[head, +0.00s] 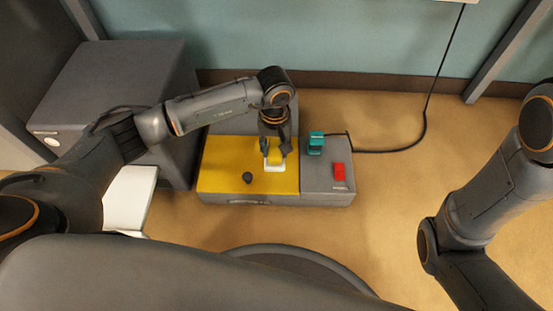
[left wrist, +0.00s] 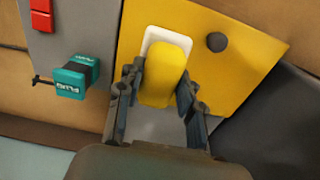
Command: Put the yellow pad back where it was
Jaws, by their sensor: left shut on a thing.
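The yellow pad (left wrist: 162,82) is a rounded block held between the two fingers of my left gripper (left wrist: 160,92). In the head view my left gripper (head: 275,150) points down over the yellow panel (head: 222,168) of a low grey box. The pad partly covers a white rounded-square patch (left wrist: 177,38) on the panel; this patch also shows in the head view (head: 274,168) just below the fingers. I cannot tell whether the pad touches the patch or hovers above it. My right arm shows at the right, but its gripper is out of view.
A dark round knob (head: 248,178) stands on the yellow panel. On the box's grey right section are a teal plug (head: 316,143) with a black cable (head: 395,150) and a red block (head: 339,171). A grey cabinet (head: 110,85) stands at the left. The floor right of the box is clear.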

